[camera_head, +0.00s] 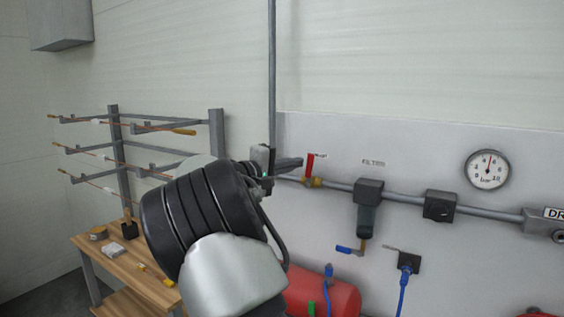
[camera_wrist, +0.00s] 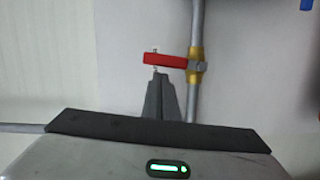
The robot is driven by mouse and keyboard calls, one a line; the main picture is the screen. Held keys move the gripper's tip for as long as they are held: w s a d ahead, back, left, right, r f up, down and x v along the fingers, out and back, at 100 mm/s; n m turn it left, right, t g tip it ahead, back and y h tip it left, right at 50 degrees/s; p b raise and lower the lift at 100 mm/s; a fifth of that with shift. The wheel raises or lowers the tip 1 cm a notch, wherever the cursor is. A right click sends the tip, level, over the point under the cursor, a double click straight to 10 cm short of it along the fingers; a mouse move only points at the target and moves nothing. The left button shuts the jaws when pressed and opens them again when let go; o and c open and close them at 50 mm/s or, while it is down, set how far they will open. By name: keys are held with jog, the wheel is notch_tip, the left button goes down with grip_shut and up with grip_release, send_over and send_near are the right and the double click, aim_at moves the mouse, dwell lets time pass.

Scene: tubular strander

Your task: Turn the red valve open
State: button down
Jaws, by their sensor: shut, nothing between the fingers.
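The red valve handle (camera_head: 309,164) stands upright on a brass valve body (camera_head: 312,182) in the grey pipe on the wall panel. In the wrist view the red handle (camera_wrist: 165,60) lies across the picture, crosswise to the pipe, with the brass body (camera_wrist: 195,66) at its right end. My gripper (camera_head: 298,162) is shut and empty, just left of the handle in the head view. In the wrist view its fingertips (camera_wrist: 158,78) are close to the handle's free end. I cannot tell whether they touch it.
Along the pipe to the right are a filter (camera_head: 368,192), a dark block (camera_head: 440,206) and a pressure gauge (camera_head: 487,169). A red tank (camera_head: 335,296) is underneath. A wooden table (camera_head: 90,246) and a rack (camera_head: 122,160) stand at the left.

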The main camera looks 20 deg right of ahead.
jog(key=shift+s+d+f, duration=0.1)
jog(key=shift+s+d, duration=0.1)
jog(key=shift+f+b, duration=0.1)
jog(key=shift+b, duration=0.4)
